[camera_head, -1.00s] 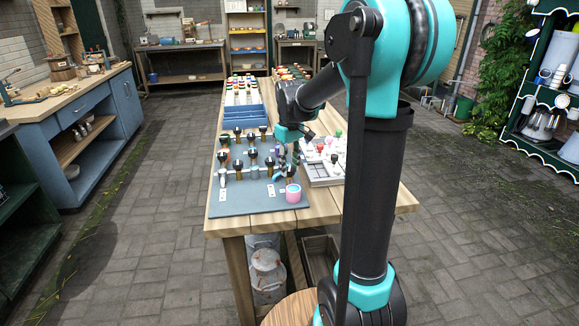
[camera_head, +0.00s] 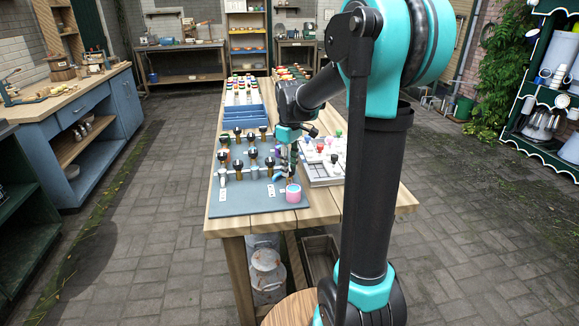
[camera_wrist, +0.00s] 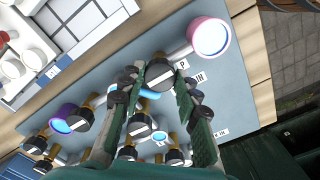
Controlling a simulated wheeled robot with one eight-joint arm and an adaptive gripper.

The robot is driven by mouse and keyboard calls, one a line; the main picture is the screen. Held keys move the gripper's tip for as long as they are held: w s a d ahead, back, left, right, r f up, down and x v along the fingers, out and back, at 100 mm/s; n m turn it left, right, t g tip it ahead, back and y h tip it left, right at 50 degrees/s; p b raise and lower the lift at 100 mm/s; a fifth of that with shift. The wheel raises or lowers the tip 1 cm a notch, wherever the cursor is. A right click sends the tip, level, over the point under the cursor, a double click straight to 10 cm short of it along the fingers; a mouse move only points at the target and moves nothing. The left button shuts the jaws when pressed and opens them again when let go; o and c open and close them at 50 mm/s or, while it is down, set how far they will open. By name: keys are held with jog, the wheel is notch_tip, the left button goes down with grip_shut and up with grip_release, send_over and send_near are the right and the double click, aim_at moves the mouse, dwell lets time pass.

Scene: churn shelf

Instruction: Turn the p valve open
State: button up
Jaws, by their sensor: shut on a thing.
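The p valve has a black round knob with a white bar (camera_wrist: 160,76). In the wrist view it sits next to a label with the letter P (camera_wrist: 183,65). My gripper (camera_wrist: 157,88) has its dark green, ribbed fingers on both sides of this knob and is shut on it. In the head view my gripper (camera_head: 287,160) reaches down at the right side of the grey-blue board (camera_head: 235,201), just behind a pink cup. There the p valve is mostly hidden by my fingers.
The pink cup (camera_head: 293,194) stands close to the p valve and also shows in the wrist view (camera_wrist: 209,37). Several other black-knobbed valves (camera_head: 252,153) stand to the left. A white compartment tray (camera_head: 323,170) is on the right. Blue crates (camera_head: 241,115) stand behind.

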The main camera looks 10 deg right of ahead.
jog(key=o, duration=1.2)
jog(key=shift+c, duration=0.2)
notch_tip(320, 180, up, 12)
